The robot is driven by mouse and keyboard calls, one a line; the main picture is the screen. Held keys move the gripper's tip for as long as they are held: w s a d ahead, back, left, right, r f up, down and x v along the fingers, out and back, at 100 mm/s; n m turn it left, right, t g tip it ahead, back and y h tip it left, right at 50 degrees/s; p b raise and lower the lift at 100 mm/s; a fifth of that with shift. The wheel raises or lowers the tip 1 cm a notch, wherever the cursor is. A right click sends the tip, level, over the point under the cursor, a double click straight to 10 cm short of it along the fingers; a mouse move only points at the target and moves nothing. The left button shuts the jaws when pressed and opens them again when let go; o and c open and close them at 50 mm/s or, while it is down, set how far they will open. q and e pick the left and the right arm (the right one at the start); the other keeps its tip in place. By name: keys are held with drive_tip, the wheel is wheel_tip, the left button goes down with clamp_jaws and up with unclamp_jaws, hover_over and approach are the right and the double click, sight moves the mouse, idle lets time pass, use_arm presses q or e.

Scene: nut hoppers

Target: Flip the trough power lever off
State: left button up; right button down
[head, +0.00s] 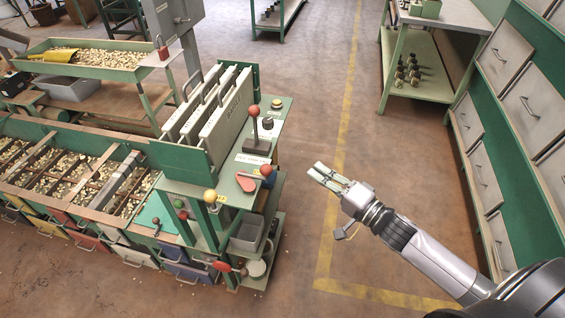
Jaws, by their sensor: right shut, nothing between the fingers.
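Several levers are on the green machine's end panel (228,200). One is upright with a red knob (253,111) on a dark base. A shorter lever with a red knob (266,171) tilts beside a red plate. A yellow-knobbed lever (211,196) stands at the front corner. A red handle (221,266) sits lower down. The labels are too small to read, so I cannot tell which is the trough power lever. My right gripper (319,171) is shut and empty, in the air right of the panel, apart from every lever. My left gripper is out of view.
The trough (75,178) of nuts with coloured drawers lies left. White upright panels (215,118) stand behind the levers. A grey bin (246,234) sits under the panel. Drawer cabinets (520,120) line the right side. The floor between is clear, with yellow lines.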

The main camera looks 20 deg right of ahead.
drive_tip(key=shift+a+r, duration=0.15)
drive_tip(key=shift+r, duration=0.3)
drive_tip(key=p+x, duration=0.1)
drive_tip(key=x, duration=0.9)
drive_tip(key=s+a, duration=0.3)
drive_tip(key=shift+f+p, duration=0.35)
drive_tip(key=shift+p, duration=0.05)
